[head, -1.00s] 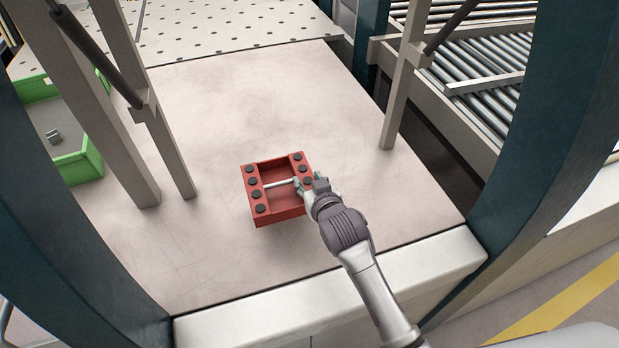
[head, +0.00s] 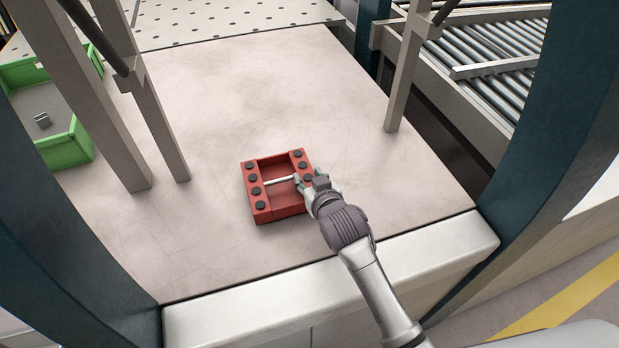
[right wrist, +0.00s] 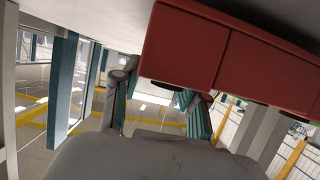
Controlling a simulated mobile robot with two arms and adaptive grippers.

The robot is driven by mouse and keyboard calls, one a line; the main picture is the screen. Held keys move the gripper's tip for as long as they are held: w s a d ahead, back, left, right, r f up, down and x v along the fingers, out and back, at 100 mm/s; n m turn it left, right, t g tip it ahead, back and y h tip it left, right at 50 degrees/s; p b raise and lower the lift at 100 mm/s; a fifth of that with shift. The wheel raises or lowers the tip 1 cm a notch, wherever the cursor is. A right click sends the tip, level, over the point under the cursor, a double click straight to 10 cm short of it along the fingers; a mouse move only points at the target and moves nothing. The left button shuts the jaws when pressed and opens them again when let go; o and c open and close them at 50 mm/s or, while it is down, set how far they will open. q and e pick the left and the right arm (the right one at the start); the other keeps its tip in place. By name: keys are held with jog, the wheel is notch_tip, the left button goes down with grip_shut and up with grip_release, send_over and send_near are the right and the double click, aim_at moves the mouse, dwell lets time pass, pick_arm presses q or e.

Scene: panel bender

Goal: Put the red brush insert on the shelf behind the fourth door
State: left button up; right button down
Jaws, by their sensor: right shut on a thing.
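The red brush insert (head: 262,205) is a red block frame with black round studs along two sides and a light bar across its hollow middle. My right gripper (head: 304,184) is shut on it at its right side, by the bar. In the head view the insert shows over the pale scratched table; whether it touches the table I cannot tell. In the right wrist view the insert's red side (right wrist: 185,50) fills the upper right, and the fingers (right wrist: 160,95) are partly hidden behind it. My left gripper is not in view. No shelf or door can be made out.
A green bin (head: 68,150) with a small grey piece (head: 42,120) stands at the left. Grey posts (head: 150,100) rise at left and right (head: 405,85). Dark teal frame arches flank the table (head: 330,90). A roller conveyor (head: 490,60) lies at the upper right.

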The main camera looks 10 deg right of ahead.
jog(key=shift+f, duration=0.4)
jog(key=c, duration=0.5)
grip_release()
jog(key=shift+c, duration=0.2)
jog(key=shift+f, duration=0.15)
jog(key=shift+s, duration=0.1)
jog(key=v, duration=1.2)
